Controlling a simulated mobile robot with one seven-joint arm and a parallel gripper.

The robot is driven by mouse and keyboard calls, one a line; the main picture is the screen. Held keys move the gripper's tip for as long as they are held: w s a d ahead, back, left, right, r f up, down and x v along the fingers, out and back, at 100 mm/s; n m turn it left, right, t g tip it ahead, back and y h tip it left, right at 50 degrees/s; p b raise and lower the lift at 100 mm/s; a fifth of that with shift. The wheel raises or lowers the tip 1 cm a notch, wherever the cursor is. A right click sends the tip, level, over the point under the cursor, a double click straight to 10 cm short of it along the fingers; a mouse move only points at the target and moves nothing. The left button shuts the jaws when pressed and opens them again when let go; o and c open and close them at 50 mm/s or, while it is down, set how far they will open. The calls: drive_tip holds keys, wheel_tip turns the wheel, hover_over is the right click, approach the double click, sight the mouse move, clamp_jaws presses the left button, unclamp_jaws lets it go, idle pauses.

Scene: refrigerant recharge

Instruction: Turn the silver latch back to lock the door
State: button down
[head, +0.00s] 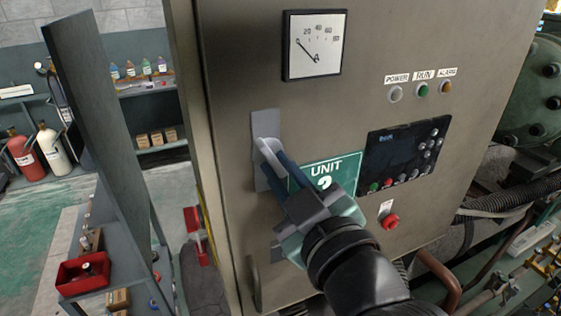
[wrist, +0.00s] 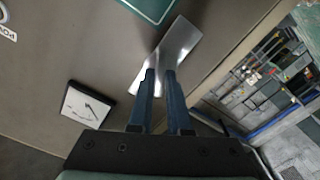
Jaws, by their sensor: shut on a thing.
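The silver latch (head: 268,146) sits on a grey plate on the left part of the grey cabinet door (head: 230,60). In the head view the latch's upper part shows beside my fingers, and the rest is hidden behind my gripper. My gripper (head: 274,166) reaches it from the lower right, its blue fingers closed on the latch. In the wrist view the bright metal of the latch (wrist: 179,45) shows beyond the fingertips of my gripper (wrist: 160,74). The exact turn angle of the latch is hard to tell.
The green UNIT 2 sign (head: 335,168) is right behind my gripper. A gauge (head: 315,45), a control panel (head: 403,158) and a red button (head: 391,221) are on the cabinet front. Pipes run at the right. A red bin (head: 83,272) stands on a shelf at left.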

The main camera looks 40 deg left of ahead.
drive_tip(key=shift+m, duration=0.7)
drive_tip(key=shift+r+p, duration=0.1)
drive_tip(key=shift+p, duration=0.2)
drive_tip(key=m+p, duration=0.2)
drive_tip(key=m, duration=0.1)
drive_tip(key=shift+m, duration=0.3)
drive_tip(key=c, duration=0.9)
unclamp_jaws()
drive_tip(key=shift+c, duration=0.2)
